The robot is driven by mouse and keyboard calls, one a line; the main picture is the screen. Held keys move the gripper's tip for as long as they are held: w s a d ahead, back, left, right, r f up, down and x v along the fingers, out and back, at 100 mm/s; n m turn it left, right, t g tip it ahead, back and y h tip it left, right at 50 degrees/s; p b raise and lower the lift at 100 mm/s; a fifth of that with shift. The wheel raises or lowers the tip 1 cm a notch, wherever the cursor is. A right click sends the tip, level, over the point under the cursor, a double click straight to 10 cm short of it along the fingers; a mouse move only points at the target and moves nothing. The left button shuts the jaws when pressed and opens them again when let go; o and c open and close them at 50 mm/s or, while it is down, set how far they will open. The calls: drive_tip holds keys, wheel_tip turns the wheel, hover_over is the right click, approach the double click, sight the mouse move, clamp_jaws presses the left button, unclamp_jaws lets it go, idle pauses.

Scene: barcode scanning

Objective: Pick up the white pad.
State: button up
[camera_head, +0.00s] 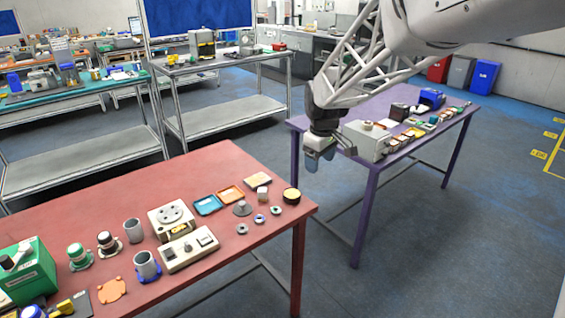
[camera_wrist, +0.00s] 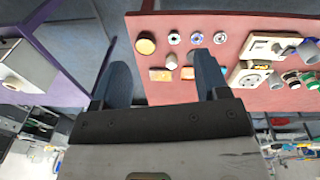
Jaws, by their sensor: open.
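I cannot tell for certain which item is the white pad. A small off-white block (camera_head: 262,193) stands near the right end of the red table; it also shows in the wrist view (camera_wrist: 171,61). A flat whitish panel with knobs (camera_head: 188,249) lies at the table's middle; it also shows in the wrist view (camera_wrist: 268,46). My gripper (camera_head: 318,153) hangs in the air over the gap between the red and purple tables, apart from both. Its two blue fingers (camera_wrist: 160,60) are spread and empty in the wrist view.
The purple table (camera_head: 345,177) carries a white box device (camera_head: 366,141) and several small items. Floor between is clear.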

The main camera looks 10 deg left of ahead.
drive_tip(key=w+a+f+n, duration=0.3)
drive_tip(key=w+a+f, duration=0.5)
drive_tip(key=w+a, duration=0.15)
drive_tip(key=n+g, duration=0.1)
drive_tip(key=n, duration=0.3)
hover_over(262, 189)
drive_tip(key=f, duration=1.1)
drive_tip(key=shift+s+d+f, duration=0.1)
drive_tip(key=shift+d+f, duration=0.15)
drive_tip(key=shift+a+f, duration=0.2)
drive_tip(key=shift+f, duration=0.15)
drive_tip(key=shift+f, duration=1.25)
drive_tip(key=shift+f, duration=0.1)
drive_tip(key=shift+f, duration=2.5)
drive_tip(key=shift+c, duration=0.3)
